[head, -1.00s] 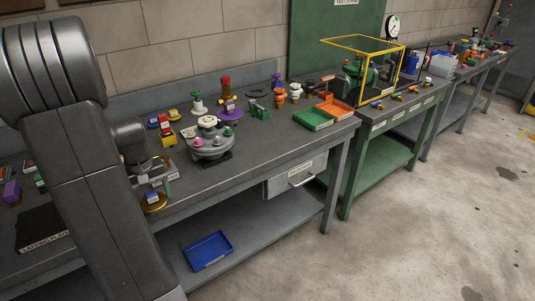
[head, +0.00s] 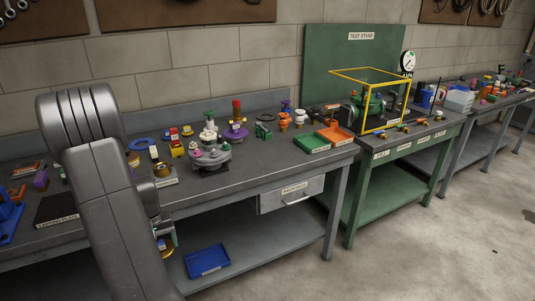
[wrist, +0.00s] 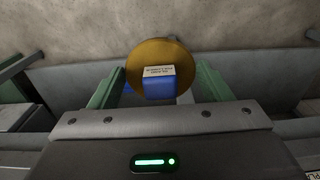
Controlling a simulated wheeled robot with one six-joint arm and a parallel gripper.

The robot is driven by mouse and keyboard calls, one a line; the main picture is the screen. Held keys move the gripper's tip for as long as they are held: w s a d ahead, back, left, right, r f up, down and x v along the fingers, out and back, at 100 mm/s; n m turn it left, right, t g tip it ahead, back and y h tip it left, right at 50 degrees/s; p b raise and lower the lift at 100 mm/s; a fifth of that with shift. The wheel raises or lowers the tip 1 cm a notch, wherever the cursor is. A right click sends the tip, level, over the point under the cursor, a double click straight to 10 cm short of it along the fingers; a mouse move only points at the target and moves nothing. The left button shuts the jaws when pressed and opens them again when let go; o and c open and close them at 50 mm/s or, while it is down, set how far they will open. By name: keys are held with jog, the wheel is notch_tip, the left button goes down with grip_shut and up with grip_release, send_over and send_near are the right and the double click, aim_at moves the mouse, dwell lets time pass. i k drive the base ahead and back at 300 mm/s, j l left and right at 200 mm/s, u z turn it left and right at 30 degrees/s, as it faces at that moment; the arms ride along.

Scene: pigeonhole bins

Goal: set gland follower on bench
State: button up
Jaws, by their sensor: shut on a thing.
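My gripper (head: 164,238) is low at the front edge of the grey bench (head: 240,182), partly hidden behind my arm. Its green fingers also show in the wrist view (wrist: 160,92), shut on the blue block of a round brass part, which I take to be the gland follower (wrist: 160,56). The blue block carries a white label too small to read surely. In the head view the brass part (head: 167,252) shows only in part, below the level of the bench top. The wrist view shows concrete floor beyond it.
A grey pump body (head: 210,156) and several coloured parts crowd the bench's middle and back. A green tray (head: 312,144) and an orange tray (head: 333,135) stand at its right end. A blue tray (head: 207,260) lies on the lower shelf. Bare bench top lies right of the pump body.

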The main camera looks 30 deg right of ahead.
aim_at(268, 154)
jog(key=l+u, duration=0.35)
jog(key=l, duration=1.8)
